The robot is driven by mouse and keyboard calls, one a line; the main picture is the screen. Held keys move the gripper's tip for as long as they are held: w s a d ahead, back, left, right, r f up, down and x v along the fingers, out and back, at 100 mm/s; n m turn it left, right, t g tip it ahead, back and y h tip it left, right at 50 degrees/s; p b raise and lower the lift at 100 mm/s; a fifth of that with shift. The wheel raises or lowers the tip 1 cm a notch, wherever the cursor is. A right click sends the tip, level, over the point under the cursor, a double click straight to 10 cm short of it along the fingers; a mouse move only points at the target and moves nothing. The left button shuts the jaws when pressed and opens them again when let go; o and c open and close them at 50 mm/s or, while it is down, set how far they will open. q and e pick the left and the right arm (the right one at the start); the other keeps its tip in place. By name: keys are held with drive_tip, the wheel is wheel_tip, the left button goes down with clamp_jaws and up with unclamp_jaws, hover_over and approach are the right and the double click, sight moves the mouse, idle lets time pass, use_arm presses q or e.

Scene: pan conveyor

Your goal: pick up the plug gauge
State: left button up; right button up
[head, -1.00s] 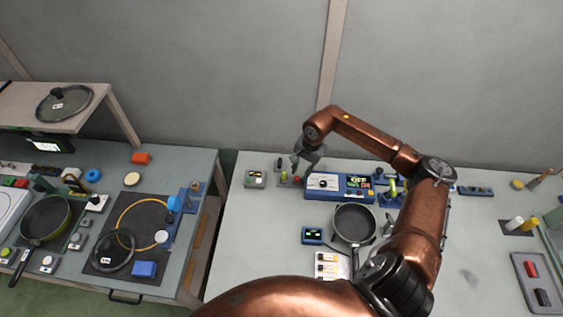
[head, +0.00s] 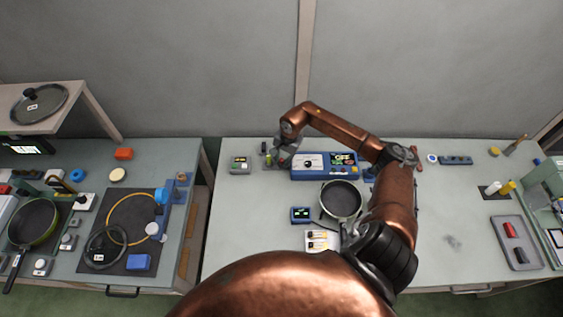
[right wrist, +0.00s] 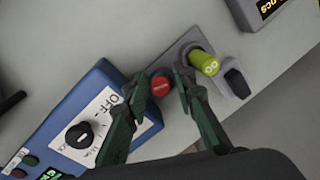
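In the right wrist view, a grey holder (right wrist: 184,47) carries a red round-topped piece (right wrist: 161,86), a yellow-green cylinder (right wrist: 204,62) with lettering like "GO", and a black piece (right wrist: 237,82). The red and green pieces look like the plug gauge's parts; I cannot tell whether they are joined. My right gripper (right wrist: 160,75) is open, its two dark green fingers on either side of the red piece, with no clear grip on it. In the head view my right gripper (head: 284,159) is low at the holder, by the green cylinder (head: 268,160). My left gripper is out of view.
A blue device (head: 322,172) with a dial stands close to the right of the holder, and a small grey box (head: 240,166) to its left. A pan (head: 341,200) stands in front of the device. The table's front left is clear. A grey tray (head: 517,243) lies far right.

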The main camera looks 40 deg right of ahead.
drive_tip(key=shift+w, duration=0.1)
drive_tip(key=shift+c, duration=1.2)
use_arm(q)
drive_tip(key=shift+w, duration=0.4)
use_arm(e)
clamp_jaws()
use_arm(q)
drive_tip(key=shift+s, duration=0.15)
use_arm(e)
drive_tip(key=shift+r, duration=0.15)
